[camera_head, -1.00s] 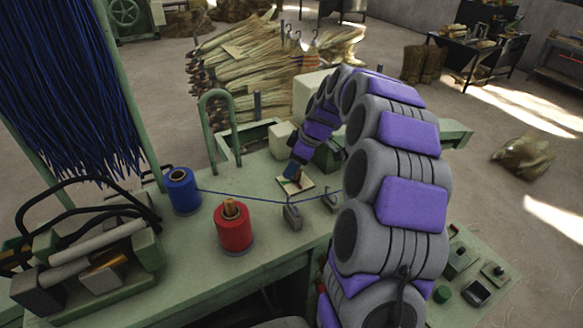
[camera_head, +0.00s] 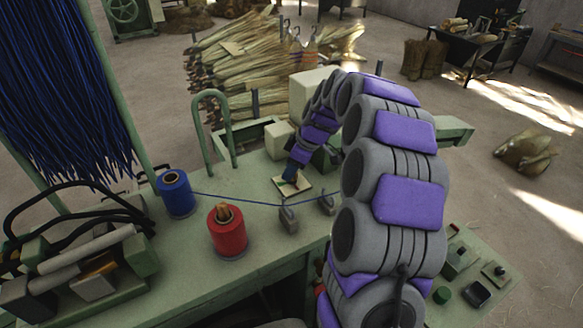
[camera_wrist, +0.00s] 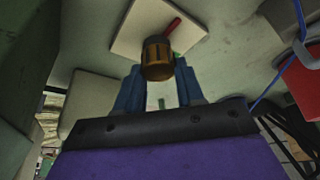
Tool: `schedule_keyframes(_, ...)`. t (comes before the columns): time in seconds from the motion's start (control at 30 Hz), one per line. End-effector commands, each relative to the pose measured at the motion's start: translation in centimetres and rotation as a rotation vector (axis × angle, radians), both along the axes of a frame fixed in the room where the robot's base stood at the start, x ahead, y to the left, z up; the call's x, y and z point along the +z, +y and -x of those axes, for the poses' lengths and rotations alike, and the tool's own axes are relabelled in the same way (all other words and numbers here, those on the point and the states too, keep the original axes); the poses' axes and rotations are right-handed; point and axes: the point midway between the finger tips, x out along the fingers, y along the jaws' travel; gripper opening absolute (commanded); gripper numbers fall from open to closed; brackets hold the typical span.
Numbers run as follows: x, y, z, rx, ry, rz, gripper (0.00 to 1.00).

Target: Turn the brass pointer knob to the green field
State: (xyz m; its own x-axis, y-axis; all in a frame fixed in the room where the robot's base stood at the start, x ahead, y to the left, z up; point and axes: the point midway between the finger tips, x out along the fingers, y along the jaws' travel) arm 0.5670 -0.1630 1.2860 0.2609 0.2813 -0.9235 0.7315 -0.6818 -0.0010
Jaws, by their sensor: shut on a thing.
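The brass knob (camera_wrist: 158,58) stands on a pale square plate (camera_wrist: 128,30) on the green bench. In the wrist view it is between the blue fingertips of my gripper (camera_wrist: 160,82), which is shut on it. A red strip (camera_wrist: 172,25) shows beyond the knob on the plate, and a dark mark lies to its left. In the head view the plate (camera_head: 303,189) lies under my gripper (camera_head: 290,173), and a small green patch (camera_head: 283,181) shows at its left. The fingers hide most of the knob there, and I cannot tell its exact pointing direction.
A blue spool (camera_head: 176,194) and a red spool (camera_head: 228,232) stand left of the plate. A blue cord (camera_head: 235,199) runs from the blue spool past two grey clips (camera_head: 288,219). A green hoop (camera_head: 212,120) rises behind. Blue bristles hang at far left.

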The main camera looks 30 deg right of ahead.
Motion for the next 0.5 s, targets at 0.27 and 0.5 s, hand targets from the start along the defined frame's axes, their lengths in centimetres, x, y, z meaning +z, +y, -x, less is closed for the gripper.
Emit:
schedule_keyframes(0.27,-0.12,-0.26,0.25,-0.001,0.005,0.005,0.07)
schedule_keyframes(0.5,-0.13,-0.33,0.34,-0.03,0.005,0.005,0.07)
